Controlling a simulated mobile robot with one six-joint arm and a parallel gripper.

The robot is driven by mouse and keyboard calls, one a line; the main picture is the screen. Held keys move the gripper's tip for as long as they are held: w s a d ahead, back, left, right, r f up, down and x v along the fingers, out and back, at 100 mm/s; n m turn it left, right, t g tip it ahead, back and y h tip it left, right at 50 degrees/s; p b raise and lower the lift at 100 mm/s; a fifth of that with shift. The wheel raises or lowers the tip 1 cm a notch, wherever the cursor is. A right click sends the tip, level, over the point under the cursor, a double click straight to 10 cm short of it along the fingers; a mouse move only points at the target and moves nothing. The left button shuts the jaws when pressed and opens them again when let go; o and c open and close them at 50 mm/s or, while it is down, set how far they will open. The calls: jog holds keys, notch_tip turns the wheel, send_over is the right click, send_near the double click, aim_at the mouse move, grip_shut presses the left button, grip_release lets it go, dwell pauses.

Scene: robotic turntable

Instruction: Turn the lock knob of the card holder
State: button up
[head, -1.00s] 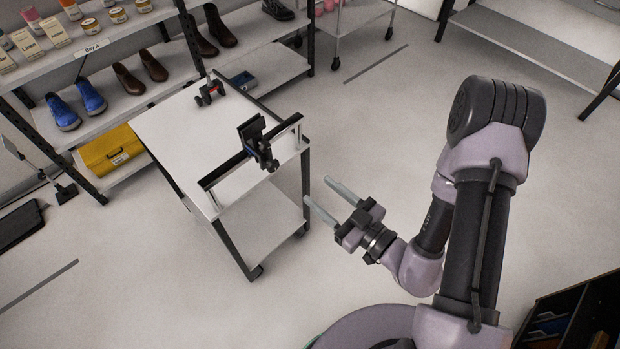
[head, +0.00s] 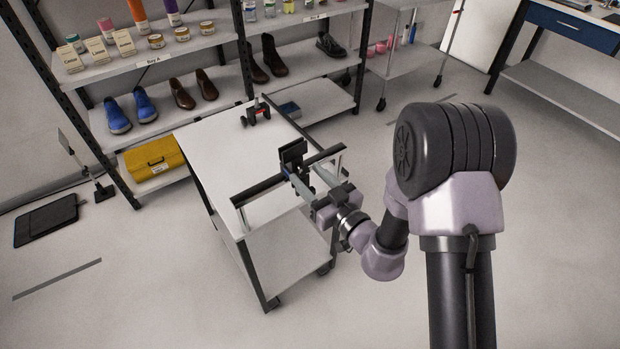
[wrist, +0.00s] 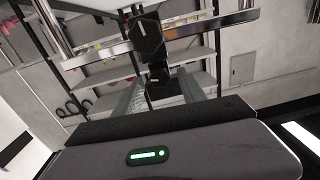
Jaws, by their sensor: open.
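The card holder (head: 292,152) is a dark clamp-like piece mounted on the black rail of the white cart. In the wrist view the holder (wrist: 146,38) hangs on the rail at upper middle, with a dark lower part, which may be the lock knob (wrist: 159,73), below it. My gripper (head: 308,192) is at the near side of the rail, its fingers reaching toward the holder. In the wrist view its two grey fingers (wrist: 163,97) are apart, on either side of the dark lower part. I cannot tell whether they touch it.
The white cart (head: 215,140) has a mostly bare top with a small black and red device (head: 256,112) at its far end. The push rail (head: 258,190) runs along its near edge. Shelves with shoes and jars stand behind.

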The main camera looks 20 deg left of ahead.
jog(key=shift+c, duration=0.4)
grip_shut()
jog(key=shift+s+r+n+p, duration=0.1)
jog(key=shift+r+n+p, duration=0.15)
jog(key=shift+n+p, duration=0.7)
jog(key=shift+f+n+p, duration=0.1)
jog(key=shift+n+p, duration=0.65)
jog(key=shift+n, duration=0.4)
jog(key=shift+f+n, duration=0.2)
jog(key=shift+n, duration=0.1)
jog(key=shift+o, duration=0.4)
grip_release()
